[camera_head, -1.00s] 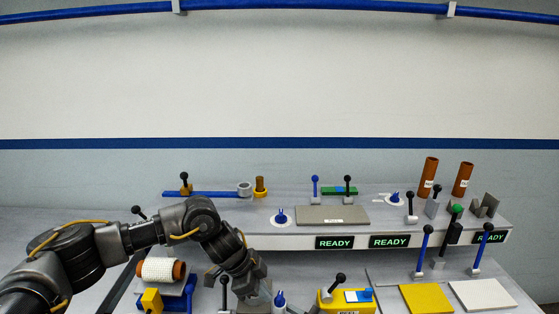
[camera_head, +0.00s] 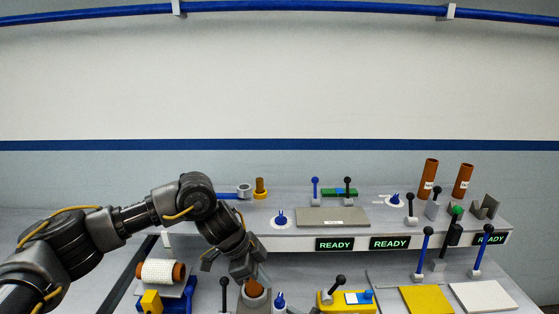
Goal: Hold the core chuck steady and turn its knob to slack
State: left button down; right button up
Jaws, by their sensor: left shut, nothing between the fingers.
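My left gripper (camera_head: 246,270) reaches in from the left and points down at the front of the bench. It is shut with nothing held. Just below it an orange-brown core (camera_head: 254,289) stands in a grey holder (camera_head: 259,303), which looks like the core chuck; the gripper partly hides it. I cannot tell whether the fingertips touch the core. A blue knob (camera_head: 279,300) with a pale pointer sits just right of the holder, near the bottom edge; its setting is too small to read. My right gripper is not in view.
A white roll on a brown core (camera_head: 160,272) lies in a blue stand at left. A yellow box (camera_head: 333,300) is to the right. A raised shelf with READY signs (camera_head: 335,244) runs behind; yellow (camera_head: 426,299) and white plates lie far right.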

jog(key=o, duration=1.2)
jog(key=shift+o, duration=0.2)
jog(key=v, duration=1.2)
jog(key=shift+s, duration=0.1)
